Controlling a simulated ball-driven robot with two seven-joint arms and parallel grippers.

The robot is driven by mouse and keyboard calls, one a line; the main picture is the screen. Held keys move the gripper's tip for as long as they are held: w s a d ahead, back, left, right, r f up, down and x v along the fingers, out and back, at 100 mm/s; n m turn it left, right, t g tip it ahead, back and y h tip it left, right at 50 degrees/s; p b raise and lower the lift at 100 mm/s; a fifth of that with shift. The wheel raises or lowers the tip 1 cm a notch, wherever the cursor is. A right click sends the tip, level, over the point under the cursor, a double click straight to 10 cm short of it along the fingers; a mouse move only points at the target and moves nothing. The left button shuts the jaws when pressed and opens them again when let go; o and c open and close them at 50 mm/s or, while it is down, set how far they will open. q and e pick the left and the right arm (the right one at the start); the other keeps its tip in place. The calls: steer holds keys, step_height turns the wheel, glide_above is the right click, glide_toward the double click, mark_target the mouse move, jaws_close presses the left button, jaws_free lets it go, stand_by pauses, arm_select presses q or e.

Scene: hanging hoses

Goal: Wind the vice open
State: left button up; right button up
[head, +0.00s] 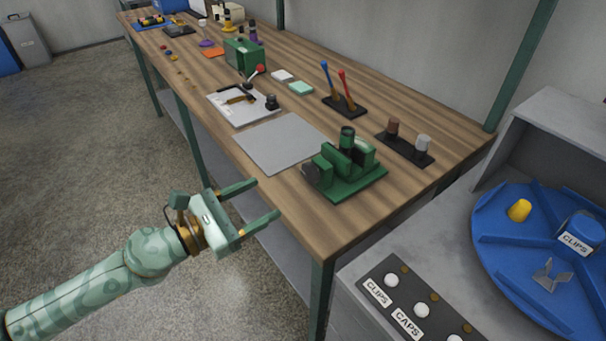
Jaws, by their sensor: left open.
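A green vice (347,172) stands on a flat base near the front right corner of the wooden bench. Upright jaw blocks show on it, with a dark cylinder rising behind them. Its handle and the exact jaw gap are too small to tell. My left gripper (266,200) is open and empty, just off the bench's front edge, left of and apart from the vice. Its two green fingers point toward the bench. My right gripper is not in view.
A bare grey plate (281,143) lies left of the vice. A black holder with two cylinders (405,150) and a lever stand (344,105) are behind it. A blue turntable (500,229) and labelled button panel (400,300) are at the right.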

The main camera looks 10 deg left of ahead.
mark_target(307, 175)
arm_select(q)
steer(key=x, duration=1.1)
steer(key=shift+f+p, duration=0.1)
steer(key=shift+p, duration=0.25)
steer(key=c, duration=1)
